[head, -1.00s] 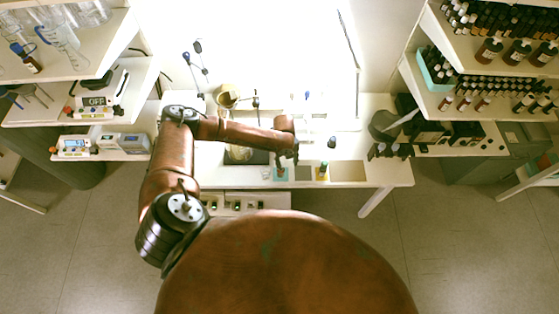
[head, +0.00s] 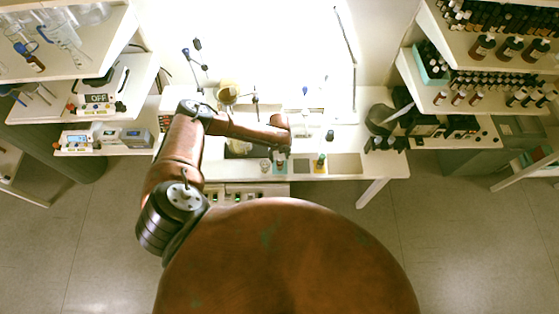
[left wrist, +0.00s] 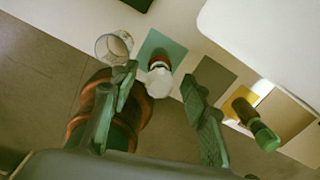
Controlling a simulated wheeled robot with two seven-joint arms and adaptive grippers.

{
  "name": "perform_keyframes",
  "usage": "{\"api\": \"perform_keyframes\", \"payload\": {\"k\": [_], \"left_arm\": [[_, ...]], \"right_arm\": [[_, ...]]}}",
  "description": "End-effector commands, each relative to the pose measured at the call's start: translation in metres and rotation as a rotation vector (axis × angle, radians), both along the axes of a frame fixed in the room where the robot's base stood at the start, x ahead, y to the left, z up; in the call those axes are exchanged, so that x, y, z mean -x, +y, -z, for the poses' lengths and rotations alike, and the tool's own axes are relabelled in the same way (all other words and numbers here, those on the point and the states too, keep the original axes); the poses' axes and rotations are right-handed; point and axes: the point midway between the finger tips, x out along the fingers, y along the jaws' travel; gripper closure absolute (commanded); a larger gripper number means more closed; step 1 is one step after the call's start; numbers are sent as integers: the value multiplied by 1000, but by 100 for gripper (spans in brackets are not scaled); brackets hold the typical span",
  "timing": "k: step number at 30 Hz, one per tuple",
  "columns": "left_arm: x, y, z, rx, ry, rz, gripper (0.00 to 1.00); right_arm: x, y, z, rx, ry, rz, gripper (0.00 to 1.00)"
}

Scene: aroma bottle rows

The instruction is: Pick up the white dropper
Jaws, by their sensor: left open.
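In the left wrist view, a white-topped dropper bottle (left wrist: 159,83) with a reddish part stands on a teal mat (left wrist: 170,44). My left gripper (left wrist: 160,78) is open, with one finger on each side of the white top. I see no clear contact between fingers and bottle. In the head view, my left gripper (head: 281,150) hangs over the teal mat (head: 280,171) on the bench and mostly hides the bottle. My right gripper is not in view.
A green-capped bottle (left wrist: 263,134) stands on a yellow mat to the right of the gripper. A clear glass beaker (left wrist: 114,46) stands left of the teal mat. A grey mat (left wrist: 214,77) between the bottles is bare.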

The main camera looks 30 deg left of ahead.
Motion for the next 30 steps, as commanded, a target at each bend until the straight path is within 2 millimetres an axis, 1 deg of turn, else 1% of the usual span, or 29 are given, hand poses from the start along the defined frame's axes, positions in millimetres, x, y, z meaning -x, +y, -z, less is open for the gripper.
{"api": "perform_keyframes", "payload": {"k": [4,15,25,28,30], "left_arm": [[0,0,0,0,0,0,59],[0,0,-1,0,0,-1,84],[0,0,-3,1,-1,-1,85],[-1,1,-12,1,-2,-1,85],[-1,1,-24,1,-3,0,85]], "right_arm": [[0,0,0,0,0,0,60],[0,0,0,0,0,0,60],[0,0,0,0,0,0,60],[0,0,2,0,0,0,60],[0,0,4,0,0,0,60]]}}
